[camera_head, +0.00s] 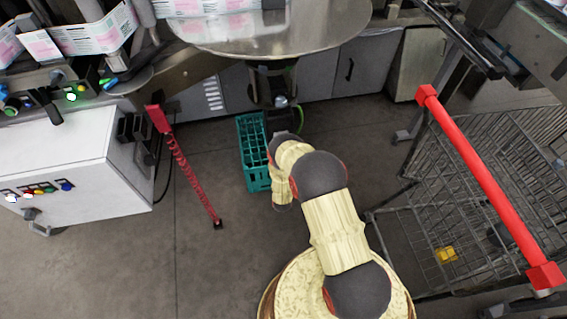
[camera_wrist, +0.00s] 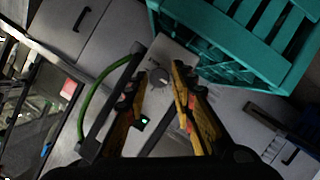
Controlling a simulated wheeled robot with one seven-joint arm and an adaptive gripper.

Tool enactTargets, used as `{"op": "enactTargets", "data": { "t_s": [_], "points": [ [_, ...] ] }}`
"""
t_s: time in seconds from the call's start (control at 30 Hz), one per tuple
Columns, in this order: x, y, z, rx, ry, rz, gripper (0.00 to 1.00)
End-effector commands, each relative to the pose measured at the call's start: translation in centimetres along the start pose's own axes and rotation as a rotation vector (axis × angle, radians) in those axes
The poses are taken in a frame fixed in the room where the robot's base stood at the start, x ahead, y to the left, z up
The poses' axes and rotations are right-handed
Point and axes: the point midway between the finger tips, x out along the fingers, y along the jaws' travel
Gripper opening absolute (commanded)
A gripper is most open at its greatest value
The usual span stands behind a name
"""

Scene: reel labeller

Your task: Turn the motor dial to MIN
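The motor dial (camera_wrist: 158,77) is a small round grey knob on a light grey plate (camera_wrist: 175,52) in the wrist view. A pale mark shows on it, but I cannot read a MIN label or tell its setting. My gripper (camera_wrist: 161,70) is open, its two yellow and black fingers on either side of the dial. The dial lies between the fingertips in the picture; I cannot tell whether they touch it. In the head view my arm hides most of the gripper, in front of the motor area under the round table.
A teal crate (camera_wrist: 235,50) is close to the right finger; it stands on the floor in the head view (camera_head: 252,150). A green hose (camera_wrist: 88,95) curves left of the gripper. A red post (camera_head: 185,165) stands left, a wire trolley (camera_head: 470,190) right.

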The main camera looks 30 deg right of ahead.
Motion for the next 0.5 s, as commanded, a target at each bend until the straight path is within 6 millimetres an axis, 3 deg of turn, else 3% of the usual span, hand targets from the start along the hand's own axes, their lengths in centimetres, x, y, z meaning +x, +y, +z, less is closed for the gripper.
{"op": "enactTargets", "data": {
  "t_s": [0.2, 0.5],
  "points": [
    [0.0, 0.02, 0.02, 0.001, -0.001, 0.0, 0.39],
    [-0.13, 0.02, 0.05, 0.001, -0.001, 0.0, 0.39]
  ]
}}
